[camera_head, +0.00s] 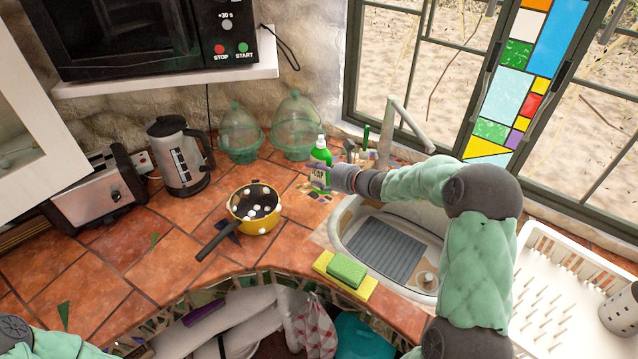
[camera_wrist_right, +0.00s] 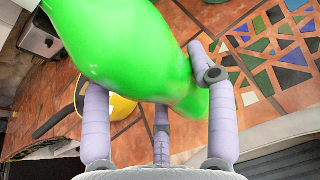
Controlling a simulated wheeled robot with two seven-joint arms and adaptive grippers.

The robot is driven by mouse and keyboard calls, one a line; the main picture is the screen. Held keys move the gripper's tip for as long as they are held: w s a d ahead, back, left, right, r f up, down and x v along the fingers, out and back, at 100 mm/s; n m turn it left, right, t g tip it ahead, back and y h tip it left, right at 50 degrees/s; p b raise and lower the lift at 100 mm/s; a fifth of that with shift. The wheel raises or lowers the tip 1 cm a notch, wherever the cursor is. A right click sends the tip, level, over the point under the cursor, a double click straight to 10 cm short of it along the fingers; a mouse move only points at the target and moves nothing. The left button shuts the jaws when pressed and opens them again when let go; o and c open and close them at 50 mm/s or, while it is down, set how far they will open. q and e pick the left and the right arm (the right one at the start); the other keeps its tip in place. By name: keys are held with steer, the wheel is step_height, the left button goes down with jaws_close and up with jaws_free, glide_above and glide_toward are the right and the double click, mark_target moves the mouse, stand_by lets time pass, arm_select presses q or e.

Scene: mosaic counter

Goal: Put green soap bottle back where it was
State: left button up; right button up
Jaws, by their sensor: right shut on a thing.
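The green soap bottle (camera_head: 321,157) has a white pump top and a white label. It stands roughly upright behind the left end of the sink, near a mosaic patch (camera_head: 315,191) on the counter. My right gripper (camera_head: 325,178) reaches it from the right and is shut on it. In the right wrist view the bottle (camera_wrist_right: 125,50) fills the upper left, with the purple-grey fingers (camera_wrist_right: 160,120) around it. I cannot tell whether its base touches the counter. At the lower left of the head view part of my left arm shows, but its gripper does not.
The sink (camera_head: 385,250) lies under my right arm, with a faucet (camera_head: 405,125) behind it. A green sponge (camera_head: 347,270) lies on a yellow cloth in front. A yellow pan (camera_head: 262,226), glass domes (camera_head: 240,132) and a kettle (camera_head: 178,165) stand left. A white dish rack (camera_head: 545,300) is right.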

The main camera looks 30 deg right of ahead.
steer(key=shift+w+d+f, duration=0.35)
steer(key=shift+w+f, duration=0.3)
steer(key=shift+f, duration=0.1)
steer(key=shift+f+b, duration=0.75)
steer(key=shift+f, duration=0.6)
steer(key=shift+f, duration=0.1)
steer(key=o, duration=0.9)
steer(key=shift+f, duration=0.2)
steer(key=o, duration=0.4)
steer(key=shift+s+a, duration=0.1)
